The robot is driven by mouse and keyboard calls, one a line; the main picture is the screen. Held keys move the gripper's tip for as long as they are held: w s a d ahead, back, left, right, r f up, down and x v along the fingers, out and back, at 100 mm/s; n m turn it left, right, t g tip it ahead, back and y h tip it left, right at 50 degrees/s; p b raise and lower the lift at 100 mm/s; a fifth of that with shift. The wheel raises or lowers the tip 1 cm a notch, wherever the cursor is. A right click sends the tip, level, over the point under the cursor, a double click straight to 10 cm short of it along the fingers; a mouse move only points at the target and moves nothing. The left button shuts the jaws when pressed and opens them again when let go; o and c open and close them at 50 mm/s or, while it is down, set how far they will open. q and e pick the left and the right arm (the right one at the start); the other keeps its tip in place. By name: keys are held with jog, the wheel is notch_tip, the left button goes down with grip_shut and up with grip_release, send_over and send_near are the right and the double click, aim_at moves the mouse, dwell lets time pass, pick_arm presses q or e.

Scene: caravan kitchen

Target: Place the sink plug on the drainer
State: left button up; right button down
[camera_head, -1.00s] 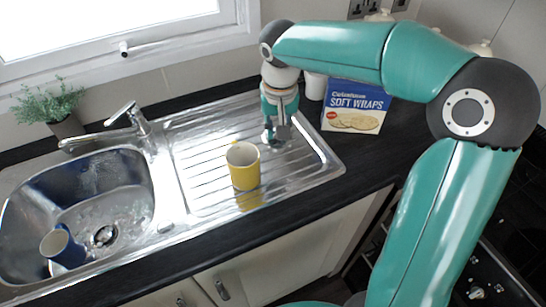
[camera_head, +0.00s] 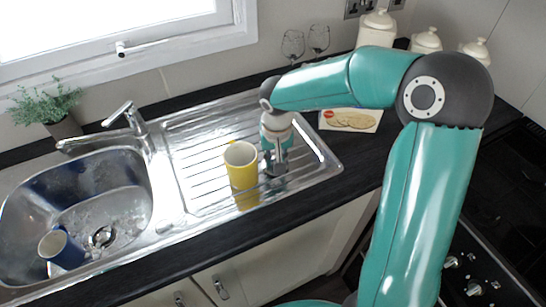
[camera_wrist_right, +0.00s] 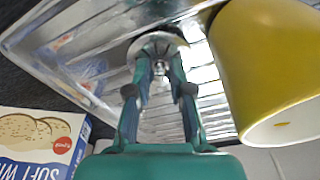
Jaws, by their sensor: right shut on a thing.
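My right gripper (camera_head: 275,168) is low over the right part of the metal drainer (camera_head: 190,150), just right of the yellow mug. In the right wrist view its two fingers (camera_wrist_right: 159,68) are shut on a round, shiny metal piece, the sink plug (camera_wrist_right: 162,40). The plug is close to the ribbed drainer surface; I cannot tell whether it touches. In the head view the plug is mostly hidden by the gripper. My left gripper is not in view.
The yellow mug (camera_head: 241,170) stands on the drainer close beside the gripper. A blue mug (camera_head: 62,248) lies in the sink (camera_head: 90,180). Wine glasses (camera_head: 293,45) and jars (camera_head: 375,30) stand at the back.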

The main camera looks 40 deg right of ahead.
jog(key=shift+f, duration=0.1)
jog(key=c, duration=1)
grip_release()
jog(key=shift+c, duration=0.2)
jog(key=shift+r, duration=0.6)
notch_tip(320, 180, up, 11)
jog(key=s+a, duration=0.1)
jog(key=shift+s, duration=0.3)
